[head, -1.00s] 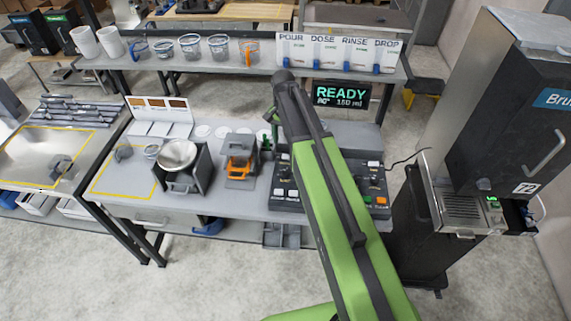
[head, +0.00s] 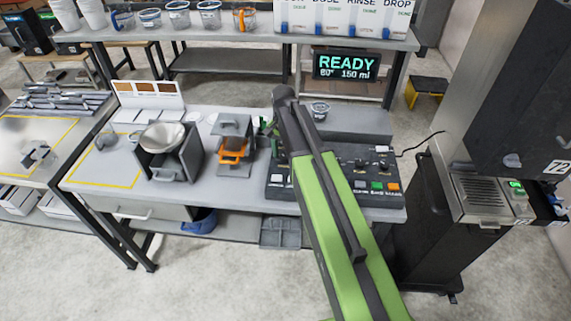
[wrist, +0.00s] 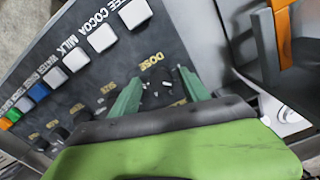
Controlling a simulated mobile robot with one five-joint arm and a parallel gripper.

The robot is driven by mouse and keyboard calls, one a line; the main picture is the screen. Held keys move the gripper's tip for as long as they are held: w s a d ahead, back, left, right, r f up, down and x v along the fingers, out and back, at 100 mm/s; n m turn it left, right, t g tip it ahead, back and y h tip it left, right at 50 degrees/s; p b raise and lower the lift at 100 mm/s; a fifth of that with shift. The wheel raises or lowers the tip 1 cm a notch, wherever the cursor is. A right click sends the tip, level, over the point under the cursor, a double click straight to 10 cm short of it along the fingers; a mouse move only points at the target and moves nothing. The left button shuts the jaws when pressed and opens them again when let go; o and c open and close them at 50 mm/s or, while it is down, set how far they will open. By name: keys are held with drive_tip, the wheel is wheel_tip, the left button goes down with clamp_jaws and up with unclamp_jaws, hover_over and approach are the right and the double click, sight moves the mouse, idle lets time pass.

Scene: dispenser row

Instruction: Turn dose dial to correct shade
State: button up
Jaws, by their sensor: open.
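The dose dial (wrist: 157,89) is a dark round knob with a pale mark, beside the gold word DOSE in the wrist view. My gripper (wrist: 160,74) is open, with one green finger on each side of the dial; I cannot tell whether either touches it. The black control panel (head: 280,183) carries the dial, but my arm hides that part in the head view. A card with brown shade swatches (head: 150,87) stands at the back of the bench. The display (head: 346,65) reads READY, with 150 ml below.
White, blue, green and orange buttons line the panel, with more knobs near the dose dial. A clear cup (head: 319,110) stands behind the panel. An orange-handled device (head: 233,148) and a bowl (head: 162,136) stand to the left. A tall dispenser (head: 515,90) is at right.

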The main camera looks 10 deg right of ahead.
drive_tip(key=shift+f, duration=0.15)
clamp_jaws()
drive_tip(key=shift+d, duration=0.2)
drive_tip(key=shift+a, duration=0.1)
drive_tip(key=shift+s, duration=0.1)
idle(0.5)
drive_tip(key=shift+n, duration=0.4)
drive_tip(key=n, duration=0.2)
drive_tip(key=shift+a+n, duration=0.1)
drive_tip(key=shift+n, duration=0.3)
drive_tip(key=n, duration=0.5)
drive_tip(key=shift+n, duration=0.3)
